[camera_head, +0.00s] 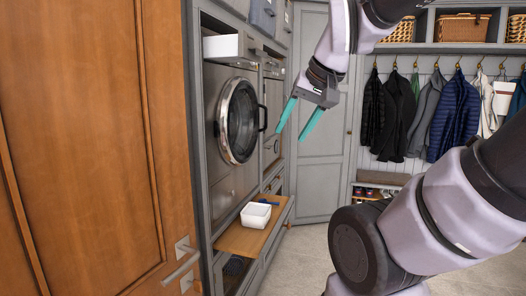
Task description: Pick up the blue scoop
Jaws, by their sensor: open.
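A small blue item (269,203), which looks like the blue scoop, lies on the pull-out wooden shelf (238,240) below the washer. It is just behind and right of a white open tub (256,215); it is too small to make out its full shape. My gripper (290,136) is open and empty, with its two teal fingers apart and pointing down and to the left. It hangs in the air, above the blue item in the picture and well apart from it.
A front-loading washer (238,120) sits in the grey cabinet above the shelf. A wooden door (80,140) with a metal handle stands close on the left. Coats (455,115) hang at the back right.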

